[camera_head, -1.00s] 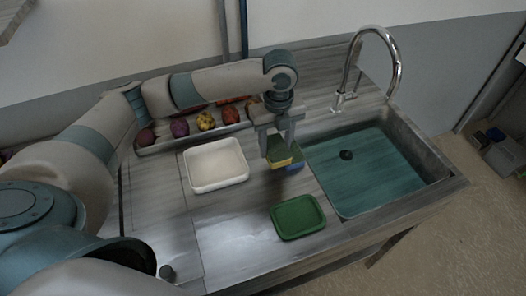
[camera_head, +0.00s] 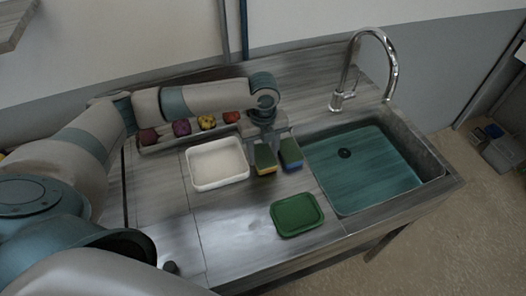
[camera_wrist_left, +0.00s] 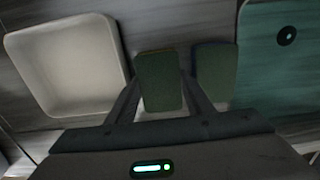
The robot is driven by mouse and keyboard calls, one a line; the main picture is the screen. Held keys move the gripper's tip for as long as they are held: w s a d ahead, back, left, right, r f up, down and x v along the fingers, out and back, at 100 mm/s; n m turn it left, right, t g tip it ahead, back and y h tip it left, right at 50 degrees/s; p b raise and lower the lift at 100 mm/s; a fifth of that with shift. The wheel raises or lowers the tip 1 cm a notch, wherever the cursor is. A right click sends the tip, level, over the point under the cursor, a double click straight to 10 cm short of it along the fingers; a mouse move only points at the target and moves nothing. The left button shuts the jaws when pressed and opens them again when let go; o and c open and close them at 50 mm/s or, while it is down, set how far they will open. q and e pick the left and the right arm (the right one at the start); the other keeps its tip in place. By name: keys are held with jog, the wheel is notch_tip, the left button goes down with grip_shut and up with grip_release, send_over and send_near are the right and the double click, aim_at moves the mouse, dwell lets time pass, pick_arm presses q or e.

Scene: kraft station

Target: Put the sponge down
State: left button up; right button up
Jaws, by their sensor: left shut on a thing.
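A sponge with a green top and a yellow lower layer (camera_head: 264,159) is between the fingers of my left gripper (camera_head: 266,146), which is shut on it. It also shows between the fingers in the left wrist view (camera_wrist_left: 159,80). It is at or just above the counter, between the white tray and the sink; I cannot tell whether it touches the counter. A second sponge, green over blue (camera_head: 291,153), lies just right of it, close to the right finger; it also shows in the left wrist view (camera_wrist_left: 216,74). My right gripper is not in view.
The white tray (camera_head: 190,180) stands close on the left, the teal sink (camera_head: 370,170) on the right. A green dish (camera_head: 298,215) lies toward the front. A narrow tray of fruit (camera_head: 160,146) and the tap (camera_head: 393,70) are behind.

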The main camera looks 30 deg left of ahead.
aim_at(264, 154)
pick_arm(q)
jog(key=shift+f, duration=0.35)
jog(key=o, duration=0.8)
jog(key=shift+f, duration=0.1)
jog(key=shift+r+b, duration=0.3)
jog(key=shift+r, duration=0.25)
notch_tip(264, 154, up, 11)
jog(key=b, duration=0.3)
jog(key=shift+r, duration=0.1)
